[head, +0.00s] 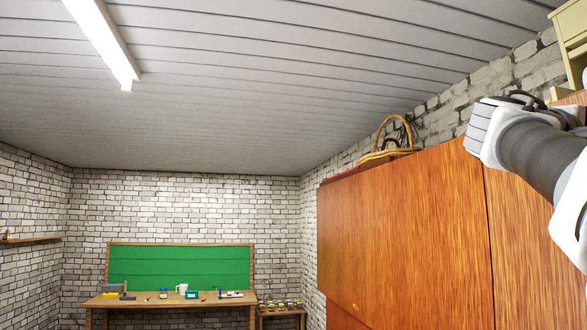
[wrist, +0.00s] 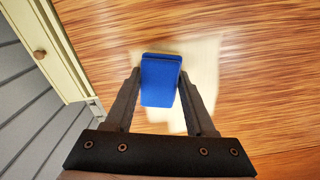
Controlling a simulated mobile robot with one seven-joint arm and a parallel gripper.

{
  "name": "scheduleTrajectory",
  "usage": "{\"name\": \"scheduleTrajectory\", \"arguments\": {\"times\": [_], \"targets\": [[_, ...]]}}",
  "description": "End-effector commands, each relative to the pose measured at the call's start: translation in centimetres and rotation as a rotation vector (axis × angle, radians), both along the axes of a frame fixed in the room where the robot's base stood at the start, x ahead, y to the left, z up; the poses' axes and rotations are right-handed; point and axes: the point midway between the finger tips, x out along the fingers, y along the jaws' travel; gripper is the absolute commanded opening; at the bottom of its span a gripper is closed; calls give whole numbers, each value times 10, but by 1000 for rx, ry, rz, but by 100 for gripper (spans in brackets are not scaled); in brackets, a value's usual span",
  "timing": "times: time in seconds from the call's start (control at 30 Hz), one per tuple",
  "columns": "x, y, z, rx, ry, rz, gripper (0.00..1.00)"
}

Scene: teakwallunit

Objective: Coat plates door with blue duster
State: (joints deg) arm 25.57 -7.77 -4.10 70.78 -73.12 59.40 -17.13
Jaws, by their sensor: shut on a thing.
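My gripper (wrist: 160,98) is shut on the blue duster (wrist: 161,72), a flat blue block seen between the two dark fingers in the wrist view. The duster is over a brown wood-grain panel (wrist: 260,65), which appears to be the plates door. A pale cream patch (wrist: 206,60) with uneven edges lies on the panel around and behind the duster. The rest of the visible panel is bare wood grain. Whether the duster touches the panel is hard to tell. In the head view the gripper and duster are out of frame; only my arm shows at right.
The tall teak wall unit (head: 400,230) fills the right side, with a wicker basket (head: 388,150) on top. A workbench (head: 170,302) stands at the far wall.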

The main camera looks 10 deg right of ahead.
Motion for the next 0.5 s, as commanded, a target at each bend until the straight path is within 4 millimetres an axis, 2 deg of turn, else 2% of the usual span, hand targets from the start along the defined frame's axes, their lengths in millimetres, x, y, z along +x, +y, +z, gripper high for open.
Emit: {"name": "scheduleTrajectory", "arguments": {"times": [0.3, 0.5], "targets": [[26, 1, 0, 0, 1, 2, 11], [32, 1, 0, 0, 1, 1, 11]]}}
